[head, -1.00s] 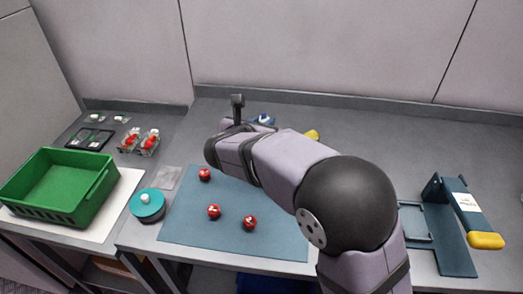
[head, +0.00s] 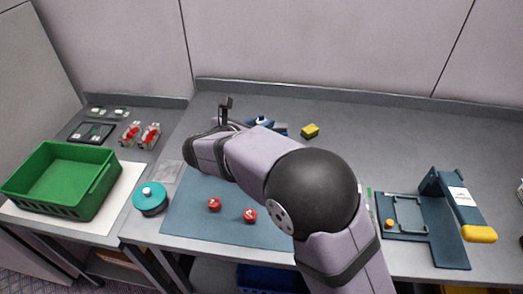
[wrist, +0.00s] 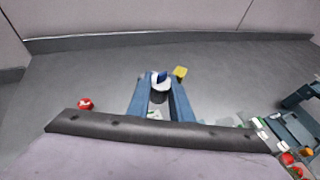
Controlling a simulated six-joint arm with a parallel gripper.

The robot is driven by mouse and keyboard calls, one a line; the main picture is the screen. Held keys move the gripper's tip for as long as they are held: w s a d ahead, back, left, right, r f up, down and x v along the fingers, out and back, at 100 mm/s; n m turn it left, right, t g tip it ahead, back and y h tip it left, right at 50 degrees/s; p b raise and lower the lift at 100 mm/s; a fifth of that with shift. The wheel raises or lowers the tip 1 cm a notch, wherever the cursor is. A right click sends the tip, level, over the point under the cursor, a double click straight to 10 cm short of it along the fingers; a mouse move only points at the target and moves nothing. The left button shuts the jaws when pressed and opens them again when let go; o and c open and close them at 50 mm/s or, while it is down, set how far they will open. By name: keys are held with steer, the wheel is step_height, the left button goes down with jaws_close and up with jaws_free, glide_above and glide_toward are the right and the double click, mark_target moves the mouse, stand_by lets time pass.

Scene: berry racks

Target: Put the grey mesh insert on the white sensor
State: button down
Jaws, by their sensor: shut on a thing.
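My gripper shows in the wrist view (wrist: 158,106) as two blue fingers, one on each side of a small greyish round thing (wrist: 158,97), which seems to be the grey mesh insert. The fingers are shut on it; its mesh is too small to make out. Just past the fingertips is a white round thing with a blue part (wrist: 161,77), perhaps the white sensor. I cannot tell whether the two touch. In the head view a blue and white thing (head: 261,120) stands behind my arm; my fingertips are hidden there.
A yellow block (head: 310,130) lies at the back. Red balls (head: 250,215) lie on the blue mat (head: 240,236). A green crate (head: 62,207), a teal round pot (head: 150,203) and a grey flat square (head: 168,172) are left. A blue stand (head: 449,240) is right. The back right is clear.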

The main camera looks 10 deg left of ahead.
steer(key=shift+f+p, duration=0.95)
steer(key=shift+f, duration=3.6)
steer(key=shift+f+b, duration=0.2)
steer(key=shift+b, duration=0.1)
steer(key=c, duration=1.6)
jaws_free()
steer(key=shift+r, duration=0.1)
steer(key=shift+r+p, duration=0.1)
steer(key=shift+p, duration=0.2)
steer(key=b+v, duration=0.3)
steer(key=v, duration=0.9)
steer(key=shift+d+r, duration=0.1)
